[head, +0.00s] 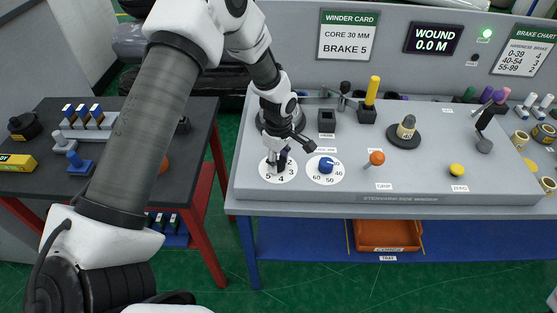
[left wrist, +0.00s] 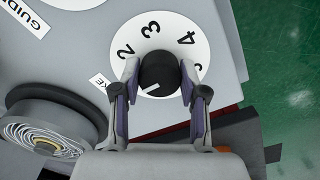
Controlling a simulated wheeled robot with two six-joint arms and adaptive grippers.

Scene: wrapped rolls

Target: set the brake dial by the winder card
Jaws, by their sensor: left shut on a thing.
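The winder card (head: 348,36) on the back panel reads CORE 30 MM, BRAKE 5. The brake dial (head: 271,176) is a white disc with numbers around a black knob (left wrist: 158,72). My left gripper (head: 281,158) is shut on this knob, with a finger at each side in the left wrist view (left wrist: 158,84). The 2, 3 and 4 show clearly there, and the 5 is partly covered by a finger. The knob's white mark points to the lower left, past the 2, away from the 5. The 1 is hidden. My right gripper is not seen.
A blue-knobbed dial (head: 326,165) is just right of the brake dial. The display (head: 433,39) reads WOUND 0.0 M. A dark side table (head: 45,185) stands left.

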